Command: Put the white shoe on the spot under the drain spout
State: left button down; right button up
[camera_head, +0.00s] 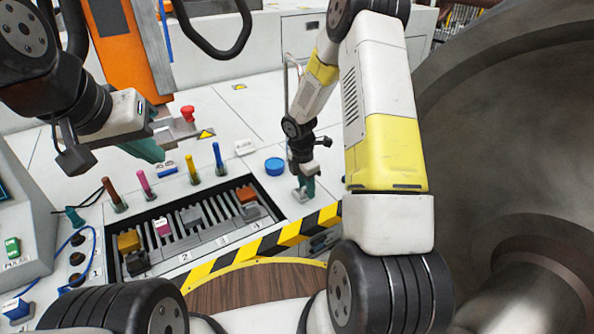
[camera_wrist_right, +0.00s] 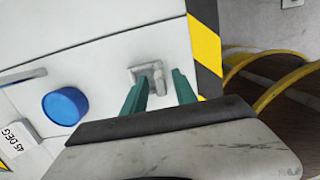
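A small pale L-shaped piece (camera_wrist_right: 148,76), which looks like the white shoe, lies on the light panel in the right wrist view, beside the striped edge. My right gripper (camera_wrist_right: 160,92) is open there, its two green fingers apart and the piece just beyond and between their tips. In the head view my right gripper (camera_head: 304,190) points down by the right end of the slotted rack, with the piece mostly hidden at its tips. A thin bent metal pipe (camera_head: 287,75), perhaps the drain spout, stands behind my right arm. My left gripper (camera_head: 150,148) hangs above the panel at left; its finger gap is unclear.
A slotted rack (camera_head: 190,245) with numbered places holds several coloured blocks. Coloured pegs stand behind it. A blue round cap (camera_head: 275,166) and a white labelled block (camera_head: 244,147) are near my right gripper.

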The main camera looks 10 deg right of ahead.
jog(key=s+a+r+m+t, duration=0.1)
jog(key=s+r+m, duration=0.1)
jog(key=r, duration=0.9)
jog(key=s+r+m, duration=0.3)
jog(key=r, duration=0.7)
jog(key=s+a+r+m+t+y, duration=0.1)
jog(key=s+r+m+t, duration=0.1)
jog(key=s+r+m, duration=0.5)
jog(key=s+a+r+m+t+y, duration=0.1)
jog(key=s+r+m+t+y, duration=0.1)
jog(key=s+r+m, duration=0.5)
jog(key=s+m, duration=0.2)
jog(key=s, duration=0.3)
jog(key=shift+s+a+r+t+y, duration=0.15)
jog(key=shift+s+a+t+y, duration=0.15)
jog(key=shift+a+t, duration=0.1)
